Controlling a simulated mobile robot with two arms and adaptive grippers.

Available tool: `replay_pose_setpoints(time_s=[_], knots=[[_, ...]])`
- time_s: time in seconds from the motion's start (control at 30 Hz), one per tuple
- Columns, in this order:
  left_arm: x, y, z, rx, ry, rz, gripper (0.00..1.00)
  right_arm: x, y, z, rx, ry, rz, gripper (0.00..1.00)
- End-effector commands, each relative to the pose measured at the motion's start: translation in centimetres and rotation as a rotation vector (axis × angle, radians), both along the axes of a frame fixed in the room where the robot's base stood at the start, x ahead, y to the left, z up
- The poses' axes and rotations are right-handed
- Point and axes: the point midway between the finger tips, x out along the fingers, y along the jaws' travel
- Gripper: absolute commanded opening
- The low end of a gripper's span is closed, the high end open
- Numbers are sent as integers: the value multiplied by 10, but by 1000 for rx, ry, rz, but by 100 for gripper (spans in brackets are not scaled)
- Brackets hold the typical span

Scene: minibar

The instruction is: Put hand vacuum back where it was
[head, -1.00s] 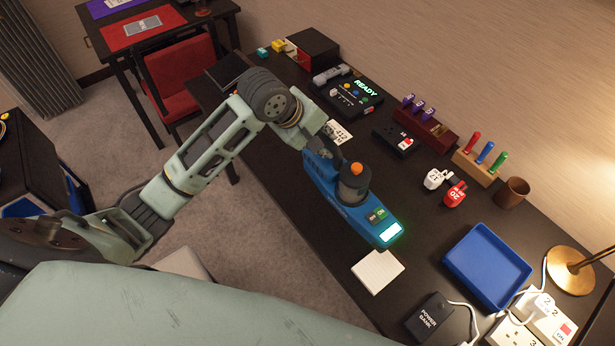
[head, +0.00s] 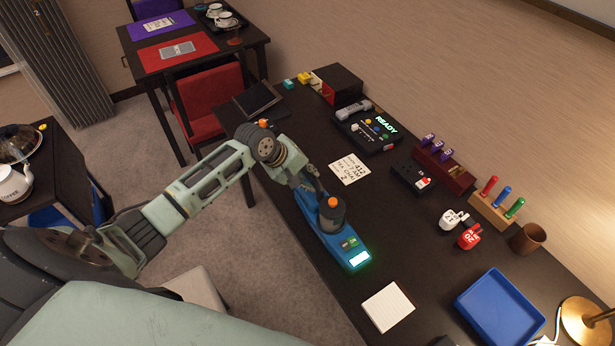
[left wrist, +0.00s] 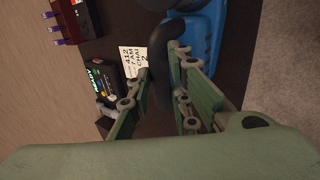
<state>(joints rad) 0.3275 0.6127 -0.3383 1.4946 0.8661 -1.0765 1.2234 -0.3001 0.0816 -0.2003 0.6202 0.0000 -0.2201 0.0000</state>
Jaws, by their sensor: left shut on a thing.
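The hand vacuum (head: 332,238) is blue, with a dark cylinder capped in orange, green-lit buttons and a glowing display at its front end. It is over the near-left edge of the dark table (head: 418,258) in the head view. I cannot tell whether it touches the tabletop. My left gripper (head: 313,190) is at its rear end, shut on its dark handle. In the left wrist view the dark curved handle (left wrist: 163,85) is between the fingers, and part of the blue body (left wrist: 205,40) shows at the top. My right gripper is not in view.
A paper card (head: 349,168) lies behind the vacuum and a notepad (head: 388,307) in front. Bare tabletop lies between.

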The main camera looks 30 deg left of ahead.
Motion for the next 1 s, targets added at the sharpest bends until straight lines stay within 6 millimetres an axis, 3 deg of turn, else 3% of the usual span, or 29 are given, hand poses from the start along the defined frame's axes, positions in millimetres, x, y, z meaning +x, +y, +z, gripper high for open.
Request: replay_pose_setpoints(time_s=[0.2,0.53,0.57,0.73,1.0], knots=[[3,0,-13,-3,-10,3,0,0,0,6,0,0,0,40],[3,0,-16,-4,-8,2,0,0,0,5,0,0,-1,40],[0,0,-20,1,-2,1,20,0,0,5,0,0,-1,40],[0,0,-19,1,-2,1,35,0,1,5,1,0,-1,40],[0,0,-19,1,-2,1,37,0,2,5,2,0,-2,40]])
